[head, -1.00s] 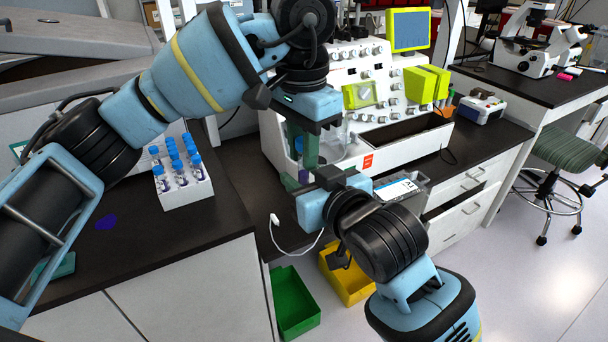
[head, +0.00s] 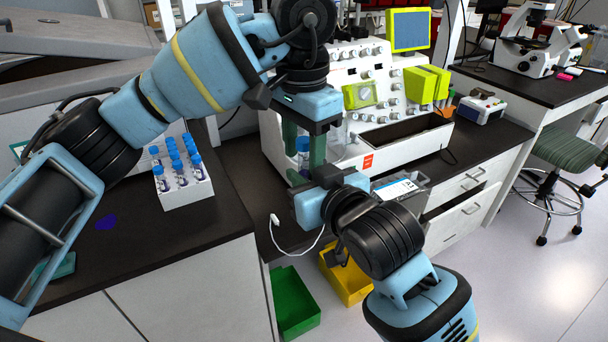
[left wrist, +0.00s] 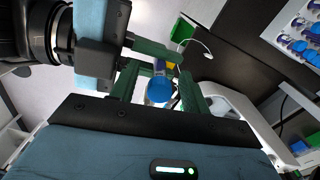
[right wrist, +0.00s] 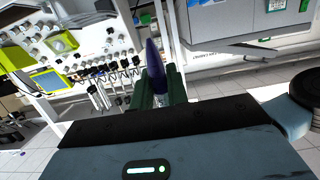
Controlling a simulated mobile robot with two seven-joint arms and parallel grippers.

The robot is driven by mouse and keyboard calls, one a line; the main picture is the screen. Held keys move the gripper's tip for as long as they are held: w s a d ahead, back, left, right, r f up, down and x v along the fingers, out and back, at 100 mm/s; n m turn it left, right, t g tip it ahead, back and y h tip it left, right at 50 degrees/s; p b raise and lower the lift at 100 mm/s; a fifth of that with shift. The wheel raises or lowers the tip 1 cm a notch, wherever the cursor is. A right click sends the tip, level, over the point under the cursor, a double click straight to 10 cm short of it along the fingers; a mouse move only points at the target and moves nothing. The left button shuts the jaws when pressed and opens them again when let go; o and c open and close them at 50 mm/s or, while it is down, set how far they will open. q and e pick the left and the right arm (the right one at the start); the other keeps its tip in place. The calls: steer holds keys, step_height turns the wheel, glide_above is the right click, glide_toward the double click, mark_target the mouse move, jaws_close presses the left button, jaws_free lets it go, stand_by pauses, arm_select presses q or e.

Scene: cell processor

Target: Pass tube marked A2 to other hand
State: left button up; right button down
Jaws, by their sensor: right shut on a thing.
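A tube with a blue cap (head: 303,144) and a dark purple conical lower end (right wrist: 154,68) is at the meeting point of my two grippers. My right gripper (right wrist: 158,90), coming in from the right in the head view (head: 300,178), is shut on the tube's lower part. My left gripper (head: 304,150) points down from above, its green fingers spread on either side of the cap. In the left wrist view, gaps show between the cap (left wrist: 159,89) and the left fingers (left wrist: 157,90). The marking A2 is not readable.
A white rack (head: 188,190) with several blue-capped tubes stands on the dark bench at left. The white cell processor (head: 370,120) stands just behind the grippers. A green bin (head: 296,305) and a yellow bin (head: 345,280) are below. A white cable hangs near the bench edge.

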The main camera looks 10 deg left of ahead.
arm_select(q)
step_height(320, 180, up, 12)
stand_by(0.8)
